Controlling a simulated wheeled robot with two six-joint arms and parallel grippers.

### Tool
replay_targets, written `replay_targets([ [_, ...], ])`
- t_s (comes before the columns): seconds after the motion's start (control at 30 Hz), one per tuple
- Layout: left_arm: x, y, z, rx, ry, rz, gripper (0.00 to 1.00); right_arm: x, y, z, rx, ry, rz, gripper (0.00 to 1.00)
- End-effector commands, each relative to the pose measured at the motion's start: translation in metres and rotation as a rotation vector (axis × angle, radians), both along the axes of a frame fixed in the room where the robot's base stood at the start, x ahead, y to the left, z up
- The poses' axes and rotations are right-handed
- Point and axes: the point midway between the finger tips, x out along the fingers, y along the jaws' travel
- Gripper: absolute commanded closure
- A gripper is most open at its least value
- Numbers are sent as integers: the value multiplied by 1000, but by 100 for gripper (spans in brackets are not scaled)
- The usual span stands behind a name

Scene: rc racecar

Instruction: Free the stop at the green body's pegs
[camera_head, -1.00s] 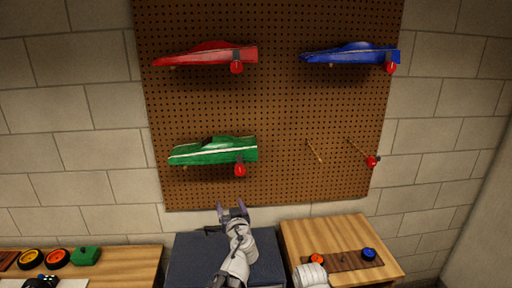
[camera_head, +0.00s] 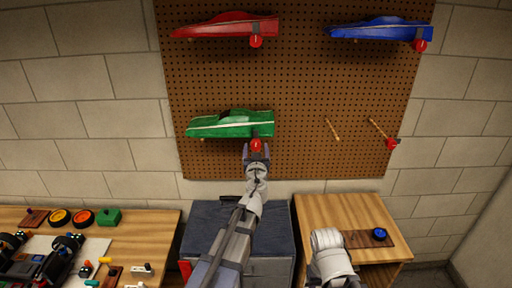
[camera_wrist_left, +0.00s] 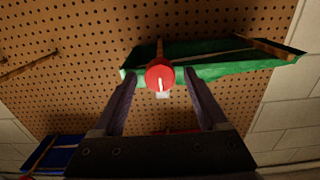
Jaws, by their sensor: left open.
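The green car body (camera_head: 230,124) rests on pegs at the lower left of the pegboard. The red stop (camera_head: 256,145) sits at its right-hand peg, below the body's right end. In the left wrist view the stop (camera_wrist_left: 160,75) is a round red knob with a pale mark, in front of the green body (camera_wrist_left: 228,70). My left gripper (camera_head: 257,154) is open, just under the stop in the head view. In the wrist view its two fingers stand either side of the stop, with gaps showing. My right gripper is not visible; only my right arm shows at the bottom.
The pegboard (camera_head: 300,90) also carries a red body (camera_head: 225,27) and a blue body (camera_head: 380,31). Bare pegs with a red stop (camera_head: 392,144) are at lower right. Wheels and parts lie on the left table (camera_head: 150,221); a blue piece (camera_head: 379,234) lies on the right table.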

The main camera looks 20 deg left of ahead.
Motion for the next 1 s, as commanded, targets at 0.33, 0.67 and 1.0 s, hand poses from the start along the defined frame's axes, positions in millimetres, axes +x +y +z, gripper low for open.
replay_targets([
  [0.33,17,5,0,0,0,0,25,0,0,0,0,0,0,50],
  [0.67,17,5,0,0,0,0,54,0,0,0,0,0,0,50],
  [1.0,17,5,0,0,0,0,92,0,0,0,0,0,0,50],
])
